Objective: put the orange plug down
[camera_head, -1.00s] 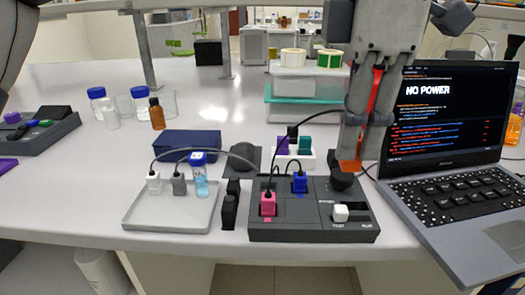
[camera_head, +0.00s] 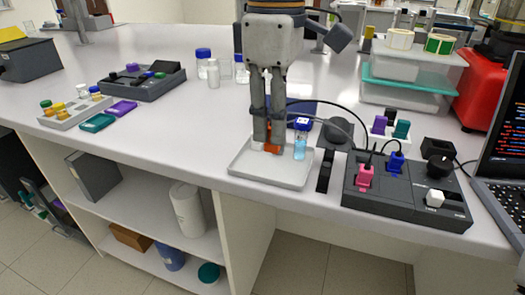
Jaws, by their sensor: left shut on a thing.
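My left gripper (camera_head: 268,148) points straight down over the grey tray (camera_head: 243,172) near the table's front edge. It is shut on the orange plug (camera_head: 272,149), of which only a small part shows between and below the fingers. The plug is at or just above the tray floor; I cannot tell if it touches. A vial of blue liquid with a blue cap (camera_head: 301,138) stands in the tray, just right of the fingers. The fingers hide the tray's back part. My right gripper is not in view.
Right of the tray is a black power unit (camera_head: 403,196) with a pink plug (camera_head: 365,177) and a blue plug (camera_head: 395,162). Cables arch behind the tray. Blue-capped bottles (camera_head: 204,64) stand behind. The tray's front strip and the table to its left are clear.

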